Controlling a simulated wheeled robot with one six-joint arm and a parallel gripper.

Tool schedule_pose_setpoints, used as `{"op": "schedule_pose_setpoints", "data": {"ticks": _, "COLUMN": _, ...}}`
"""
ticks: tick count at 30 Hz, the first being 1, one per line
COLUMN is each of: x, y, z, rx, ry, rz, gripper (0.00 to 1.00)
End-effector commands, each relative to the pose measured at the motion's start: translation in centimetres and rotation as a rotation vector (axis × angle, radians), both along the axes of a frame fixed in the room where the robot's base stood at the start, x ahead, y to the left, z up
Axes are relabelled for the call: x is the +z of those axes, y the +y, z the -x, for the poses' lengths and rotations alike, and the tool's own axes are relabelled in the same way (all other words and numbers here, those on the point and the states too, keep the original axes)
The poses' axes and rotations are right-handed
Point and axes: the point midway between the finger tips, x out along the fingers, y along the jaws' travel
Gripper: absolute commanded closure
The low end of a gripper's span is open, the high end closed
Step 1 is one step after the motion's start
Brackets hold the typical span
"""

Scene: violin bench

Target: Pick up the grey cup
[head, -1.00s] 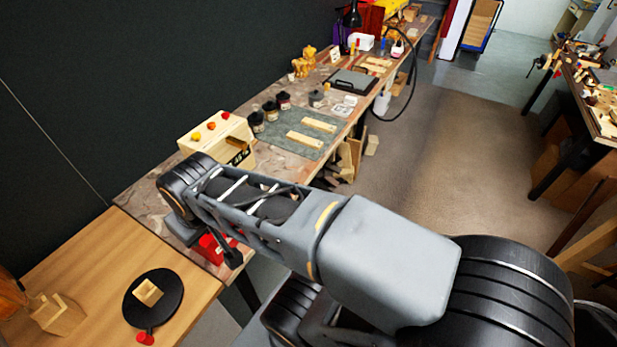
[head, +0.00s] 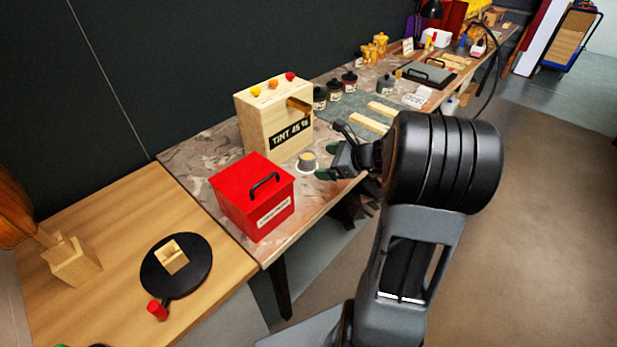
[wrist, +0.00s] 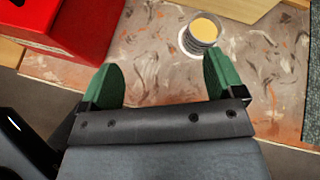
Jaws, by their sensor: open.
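The grey cup (head: 307,160) stands upright on a white ring on the bench, in front of the wooden box with the text panel. In the wrist view the cup (wrist: 201,35) shows ridged grey sides and a pale yellowish top or contents. My gripper (head: 328,162) is right beside the cup, on its right in the head view. In the wrist view my gripper (wrist: 160,80) has its green fingertips wide apart with nothing between them. The cup is beyond the right fingertip, apart from it as far as I can tell.
A red box (head: 240,210) with a black handle stands left of the cup. The wooden box (head: 258,135) with coloured knobs is behind it. Dark jars (head: 349,82) and wooden strips (head: 362,121) lie further along the bench. Bare marbled bench top (wrist: 150,60) lies between my fingers.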

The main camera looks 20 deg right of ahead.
Motion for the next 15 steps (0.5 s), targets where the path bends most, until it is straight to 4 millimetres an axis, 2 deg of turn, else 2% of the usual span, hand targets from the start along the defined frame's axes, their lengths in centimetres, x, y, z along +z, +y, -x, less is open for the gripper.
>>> {"op": "schedule_pose_setpoints", "data": {"ticks": 1, "x": -1.9, "y": -1.7, "z": -0.5, "rx": -0.076, "ry": 0.008, "rz": -0.068, "gripper": 0.12}}
{"op": "schedule_pose_setpoints", "data": {"ticks": 3, "x": -2.8, "y": -3.3, "z": -1.1, "rx": -0.159, "ry": 0.011, "rz": -0.143, "gripper": 0.12}}
{"op": "schedule_pose_setpoints", "data": {"ticks": 6, "x": -3.8, "y": -4.6, "z": -2.1, "rx": -0.228, "ry": 0.013, "rz": -0.210, "gripper": 0.12}}
{"op": "schedule_pose_setpoints", "data": {"ticks": 8, "x": -4.2, "y": -4.6, "z": -2.8, "rx": -0.247, "ry": 0.012, "rz": -0.230, "gripper": 0.12}}
{"op": "schedule_pose_setpoints", "data": {"ticks": 15, "x": -5.8, "y": -2.7, "z": -6.3, "rx": -0.254, "ry": 0.013, "rz": -0.238, "gripper": 0.12}}
